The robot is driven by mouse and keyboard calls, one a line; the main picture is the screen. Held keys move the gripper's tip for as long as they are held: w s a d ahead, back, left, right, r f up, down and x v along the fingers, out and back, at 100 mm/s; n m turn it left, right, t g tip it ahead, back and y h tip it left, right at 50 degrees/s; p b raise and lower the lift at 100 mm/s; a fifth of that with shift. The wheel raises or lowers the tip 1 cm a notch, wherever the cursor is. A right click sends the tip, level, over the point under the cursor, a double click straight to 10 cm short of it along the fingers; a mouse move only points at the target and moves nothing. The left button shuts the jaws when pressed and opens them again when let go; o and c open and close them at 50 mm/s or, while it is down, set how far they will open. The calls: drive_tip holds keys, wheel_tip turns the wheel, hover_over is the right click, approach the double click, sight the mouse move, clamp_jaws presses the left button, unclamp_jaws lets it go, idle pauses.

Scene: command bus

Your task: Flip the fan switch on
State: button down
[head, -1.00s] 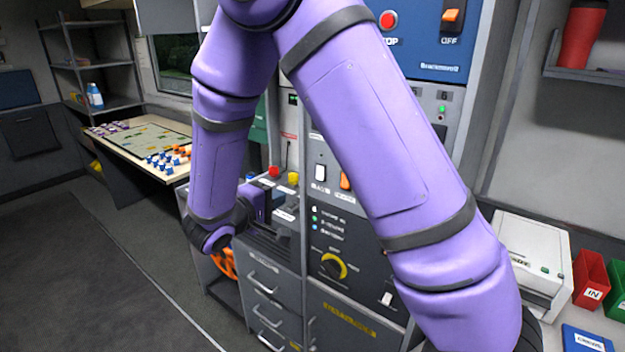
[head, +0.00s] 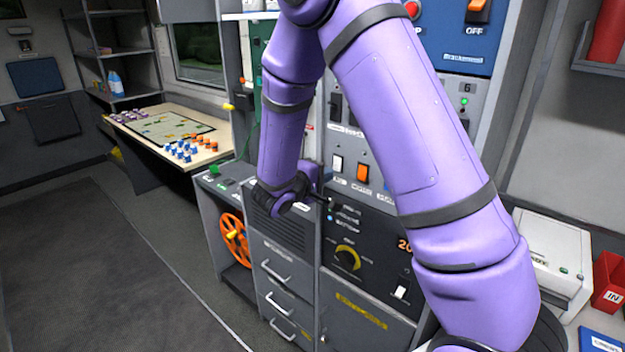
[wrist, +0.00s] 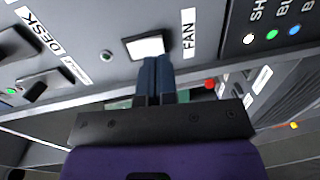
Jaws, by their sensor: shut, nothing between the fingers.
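The fan switch is a white rocker in a dark frame on the grey panel. In the wrist view the fan switch (wrist: 146,46) sits beside its FAN label (wrist: 189,33). In the head view the fan switch (head: 338,163) is left of an orange switch (head: 362,172). My gripper (wrist: 155,62) is shut and empty, its blue fingertips overlapping the switch's near edge in the wrist view. I cannot tell whether they touch it. In the head view my gripper (head: 322,199) is small and dark, just below the switch and label, partly blending with the black panel.
Dark DESK switches (wrist: 42,88) are beside the fan switch in the wrist view. A black panel with a yellow-ringed knob (head: 347,258) lies below. My arm covers much of the right panel. A cabinet with drawers (head: 281,275) stands below; open floor (head: 90,260) lies left.

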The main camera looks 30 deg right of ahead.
sight(337, 164)
drive_tip(key=shift+x, duration=1.2)
drive_tip(key=shift+d, duration=0.15)
drive_tip(key=shift+f, duration=0.1)
